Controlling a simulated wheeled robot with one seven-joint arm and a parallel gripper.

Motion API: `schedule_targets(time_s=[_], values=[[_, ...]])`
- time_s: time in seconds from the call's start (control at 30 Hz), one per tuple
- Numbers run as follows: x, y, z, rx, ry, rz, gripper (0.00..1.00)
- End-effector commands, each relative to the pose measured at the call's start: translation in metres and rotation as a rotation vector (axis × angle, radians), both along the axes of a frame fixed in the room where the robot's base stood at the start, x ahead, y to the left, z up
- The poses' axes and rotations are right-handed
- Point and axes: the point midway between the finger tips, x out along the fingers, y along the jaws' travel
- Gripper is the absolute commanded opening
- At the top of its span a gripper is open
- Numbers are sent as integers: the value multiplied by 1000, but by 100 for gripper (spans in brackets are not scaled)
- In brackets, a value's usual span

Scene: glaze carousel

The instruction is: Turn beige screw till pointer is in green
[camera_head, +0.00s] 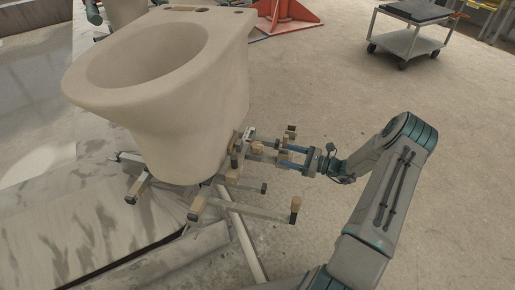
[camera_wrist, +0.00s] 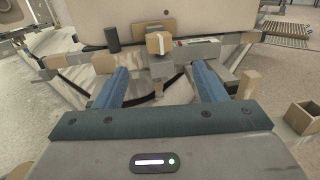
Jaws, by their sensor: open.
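A beige block-like knob (camera_wrist: 156,43), which looks like the beige screw, sits ahead of my gripper in the wrist view. It lies between the lines of the two blue fingers and beyond their tips. My gripper (camera_wrist: 161,76) is open, with nothing between its fingers. A small grey plate (camera_wrist: 198,50) with a pale strip and a hint of green is just right of the knob; I cannot make out a pointer. In the head view my gripper (camera_head: 272,152) reaches left to the fittings at the foot of the toilet bowl (camera_head: 180,125), and the screw cannot be singled out.
A dark cylinder (camera_wrist: 112,38) stands left of the knob. A wheeled cart (camera_head: 408,42) is far right. Open floor lies between.

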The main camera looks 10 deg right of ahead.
Motion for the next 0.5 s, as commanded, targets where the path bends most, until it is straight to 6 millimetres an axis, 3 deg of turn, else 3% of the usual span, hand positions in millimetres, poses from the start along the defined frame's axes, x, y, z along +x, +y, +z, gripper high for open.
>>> schedule_targets(time_s=[0.5], values=[[54,84,0,-3,-1,3,65]])
